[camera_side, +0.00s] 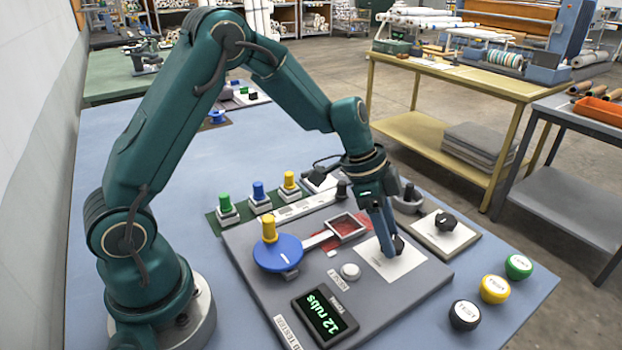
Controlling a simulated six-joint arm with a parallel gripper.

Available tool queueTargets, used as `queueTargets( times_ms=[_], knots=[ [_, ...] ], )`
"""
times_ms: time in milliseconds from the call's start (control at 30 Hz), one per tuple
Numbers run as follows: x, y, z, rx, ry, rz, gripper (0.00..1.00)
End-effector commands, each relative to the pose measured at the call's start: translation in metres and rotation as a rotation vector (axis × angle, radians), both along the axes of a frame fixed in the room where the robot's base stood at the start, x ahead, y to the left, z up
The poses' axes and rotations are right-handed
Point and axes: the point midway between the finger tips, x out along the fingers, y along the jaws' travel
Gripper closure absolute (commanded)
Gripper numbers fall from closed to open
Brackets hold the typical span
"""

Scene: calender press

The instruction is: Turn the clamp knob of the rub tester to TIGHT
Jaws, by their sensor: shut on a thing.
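The rub tester (400,292) is a grey base plate on the blue table, with a display (324,311) reading "12 rubs". My gripper (391,246) points down at the tester's right part. It is shut on a small black knob (399,244), which I take for the clamp knob, on a white plate (397,265). The fingers hide part of the knob. Its pointer direction and the plate's markings are too small to read.
A blue disc with a yellow peg (277,252) and a white button (350,271) sit left of my gripper. A separate black knob (446,221) stands on its own plate to the right. Green, yellow (495,288) and black round pieces lie near the table's right edge.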

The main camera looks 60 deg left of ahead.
Motion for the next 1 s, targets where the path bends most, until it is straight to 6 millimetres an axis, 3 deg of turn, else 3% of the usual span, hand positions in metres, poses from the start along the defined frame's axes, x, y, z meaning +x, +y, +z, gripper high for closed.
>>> queueTargets(
  times_ms=[33, 100, 433, 800, 1000],
  knots=[
    [0.000, 0.001, 0.000, 0.003, -0.001, -0.003, 0.37],
    [0.000, 0.000, 0.000, 0.003, -0.001, -0.003, 0.19],
    [0.000, 0.001, 0.002, 0.001, -0.002, 0.000, 0.19],
    [-0.010, 0.014, 0.042, 0.002, -0.004, 0.000, 0.19],
    [-0.013, 0.016, 0.047, 0.002, -0.001, -0.001, 0.19]
  ],
)
